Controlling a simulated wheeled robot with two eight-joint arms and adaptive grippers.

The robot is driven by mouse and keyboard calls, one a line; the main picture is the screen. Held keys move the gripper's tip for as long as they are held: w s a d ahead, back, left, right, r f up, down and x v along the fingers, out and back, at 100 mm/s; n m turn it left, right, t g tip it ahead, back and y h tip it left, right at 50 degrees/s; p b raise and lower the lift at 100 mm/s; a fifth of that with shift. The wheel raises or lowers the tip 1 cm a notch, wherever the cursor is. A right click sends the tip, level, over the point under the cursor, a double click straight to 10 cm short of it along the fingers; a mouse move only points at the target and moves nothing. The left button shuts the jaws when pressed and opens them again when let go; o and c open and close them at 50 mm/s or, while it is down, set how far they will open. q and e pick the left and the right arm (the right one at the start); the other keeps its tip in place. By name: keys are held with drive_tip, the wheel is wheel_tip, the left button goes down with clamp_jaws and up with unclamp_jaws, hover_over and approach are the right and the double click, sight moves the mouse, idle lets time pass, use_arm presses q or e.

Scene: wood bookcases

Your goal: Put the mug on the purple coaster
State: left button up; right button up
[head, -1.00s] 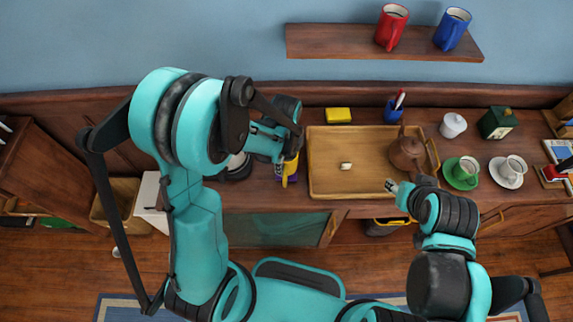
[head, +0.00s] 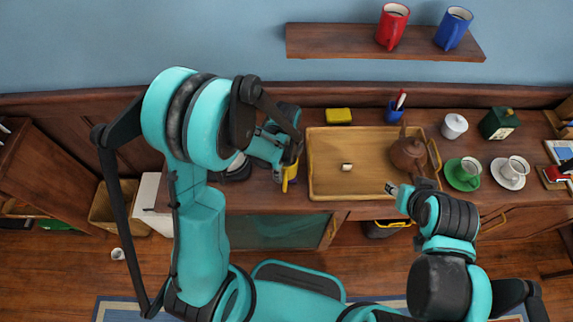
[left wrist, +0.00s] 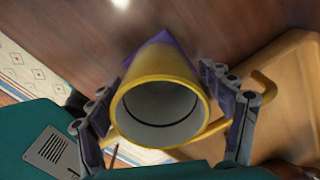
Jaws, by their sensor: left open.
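The yellow mug (head: 288,175) is near the left edge of the tray on the wood counter. In the left wrist view the mug (left wrist: 158,105) shows its open pale mouth to the camera. Corners of the purple coaster (left wrist: 168,38) show behind the mug's far end; the mug appears to stand on it, though the contact is hidden. My left gripper (left wrist: 166,72) is open, with one finger on each side of the mug. My right gripper (head: 391,188) is by the tray's front right, away from the mug; its jaws are too small to read.
The wooden tray (head: 325,190) lies right of the mug, bearing a brown teapot (head: 407,153) and a small pale piece (head: 347,167). A yellow block (head: 338,115) and blue pen cup (head: 394,111) stand behind it. A shelf (head: 345,42) hangs above.

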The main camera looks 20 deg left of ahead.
use_arm(q)
wheel_tip(320, 180, up, 11)
drive_tip(key=p, duration=0.3)
drive_tip(key=s+a+r+n+t, duration=0.2)
drive_tip(key=s+r+n, duration=0.3)
drive_tip(key=n, duration=0.5)
drive_tip(key=s+a+r+n+t, duration=0.2)
drive_tip(key=s+r+n+t, duration=0.3)
drive_tip(key=n, duration=0.5)
wheel_tip(320, 180, up, 2)
drive_tip(key=shift+a+r+n, duration=0.2)
drive_tip(key=shift+a+n, duration=0.1)
drive_tip(key=shift+a, duration=0.05)
drive_tip(key=shift+s, duration=0.1)
